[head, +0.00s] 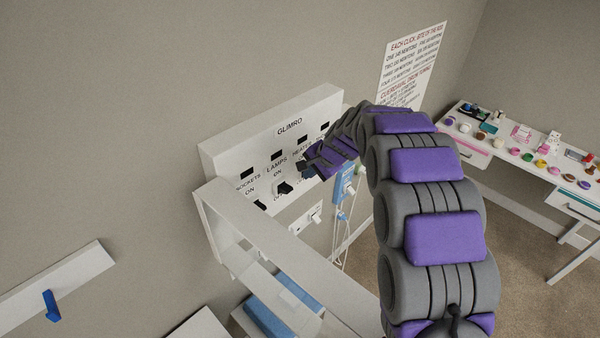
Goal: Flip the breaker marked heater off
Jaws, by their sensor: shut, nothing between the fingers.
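The white breaker panel (230,152) marked GLIMRO is on the grey wall in the head view. Its labels include SOCKETS, LAMPS and a partly covered one that starts HEAT. The black lamps switch (284,187) shows under its ON mark. My gripper (307,168) is shut and empty, in front of the panel just below the heater label. It hides the heater switch, so its position and any contact cannot be told. My arm covers the panel's right part.
A white open frame (275,255) stands out below the panel, with blue items inside. A blue device (345,182) with cords hangs right of it. A printed sign (412,65) is on the wall. A cluttered white table (505,150) stands at right.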

